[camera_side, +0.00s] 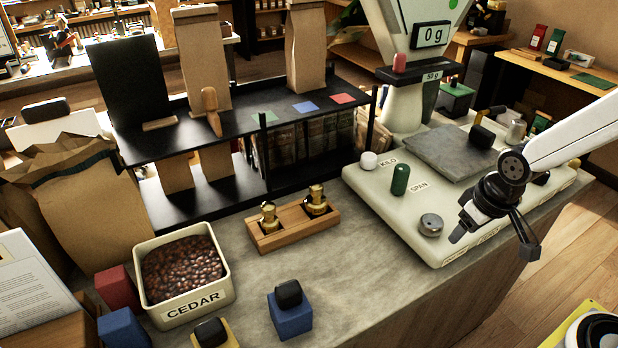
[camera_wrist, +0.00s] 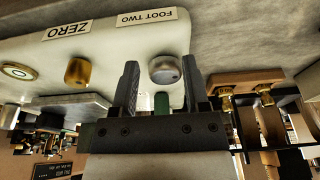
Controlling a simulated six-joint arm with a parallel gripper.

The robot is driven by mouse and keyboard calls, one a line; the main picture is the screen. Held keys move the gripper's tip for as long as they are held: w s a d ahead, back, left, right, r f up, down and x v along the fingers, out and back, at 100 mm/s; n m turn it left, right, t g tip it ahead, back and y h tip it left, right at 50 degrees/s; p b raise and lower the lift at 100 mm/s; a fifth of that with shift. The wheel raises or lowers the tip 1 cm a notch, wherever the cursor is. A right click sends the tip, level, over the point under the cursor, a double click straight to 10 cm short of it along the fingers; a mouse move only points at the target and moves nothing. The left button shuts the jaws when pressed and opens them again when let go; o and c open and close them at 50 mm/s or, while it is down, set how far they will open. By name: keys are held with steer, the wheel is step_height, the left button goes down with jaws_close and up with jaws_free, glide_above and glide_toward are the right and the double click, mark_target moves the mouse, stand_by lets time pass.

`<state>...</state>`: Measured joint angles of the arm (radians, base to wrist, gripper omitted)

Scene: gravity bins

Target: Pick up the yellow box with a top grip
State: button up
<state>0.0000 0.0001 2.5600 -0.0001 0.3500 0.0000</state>
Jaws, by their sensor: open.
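The yellow box (camera_side: 230,341) is at the bottom edge of the side view, with a black block (camera_side: 211,332) on top of it. Its lower part is cut off by the picture edge. It does not show in the wrist view. My gripper (camera_side: 493,244) is at the right, over the front edge of the cream scale base, far from the yellow box. In the wrist view its two dark fingers (camera_wrist: 160,66) are apart, with nothing held between them.
A blue box (camera_side: 290,318) with a black top stands right of the yellow box. A CEDAR bin (camera_side: 190,310) of beans stands behind it. The grey counter (camera_side: 375,262) is clear right of the blue box.

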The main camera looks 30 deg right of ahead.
steer(key=o, duration=0.4)
steer(key=shift+c, duration=0.2)
steer(key=w+a+r+n+y, duration=0.1)
steer(key=w+a+r+n, duration=0.1)
steer(key=w+a+n, duration=0.35)
steer(key=n+g+y, duration=0.3)
steer(key=n+y, duration=0.1)
steer(key=n, duration=1)
glide_toward(210, 326)
steer(key=x, duration=0.3)
steer(key=shift+x, duration=1.1)
steer(key=shift+a, duration=0.15)
